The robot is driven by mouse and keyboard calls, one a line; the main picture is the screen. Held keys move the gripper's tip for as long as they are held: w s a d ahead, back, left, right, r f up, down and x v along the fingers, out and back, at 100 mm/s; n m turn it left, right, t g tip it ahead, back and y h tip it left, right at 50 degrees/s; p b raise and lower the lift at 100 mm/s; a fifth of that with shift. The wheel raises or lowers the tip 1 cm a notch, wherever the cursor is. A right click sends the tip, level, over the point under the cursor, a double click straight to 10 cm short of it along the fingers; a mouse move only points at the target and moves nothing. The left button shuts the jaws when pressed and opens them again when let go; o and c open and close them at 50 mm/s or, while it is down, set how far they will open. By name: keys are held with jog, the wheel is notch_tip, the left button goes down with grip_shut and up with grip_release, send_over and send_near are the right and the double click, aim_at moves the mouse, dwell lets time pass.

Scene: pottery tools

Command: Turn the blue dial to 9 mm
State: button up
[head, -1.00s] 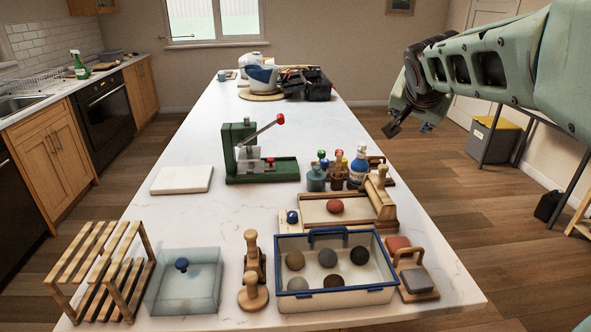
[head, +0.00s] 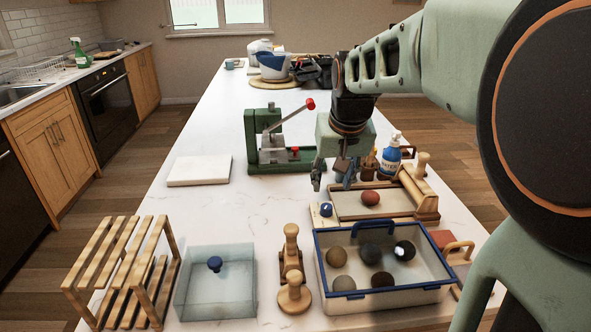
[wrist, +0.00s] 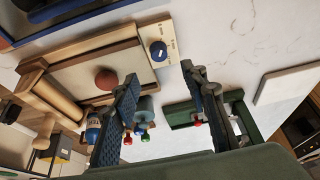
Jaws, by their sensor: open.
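The blue dial (head: 326,209) sits on a small pale plate at the left end of the wooden roller board (head: 408,211). In the wrist view the dial (wrist: 159,51) shows a light pointer line and small printed marks around it, too small to read. My gripper (head: 332,179) is open and empty, pointing down above and just behind the dial. In the wrist view its two fingers (wrist: 160,78) are spread wide, with the dial beyond their tips and apart from them. A reddish clay ball (head: 370,198) rests on the board.
A green press (head: 280,165) with a red-knobbed lever stands left of my gripper. A blue-rimmed tray (head: 384,297) of clay balls and wooden stamps (head: 292,254) lie in front. Clear tabletop lies left of the dial.

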aim_at(327, 207)
jog(key=b+x, duration=0.1)
jog(key=x, duration=0.9)
jog(key=shift+w+f, duration=0.15)
jog(key=shift+f, duration=0.15)
jog(key=shift+c, duration=0.5)
grip_shut()
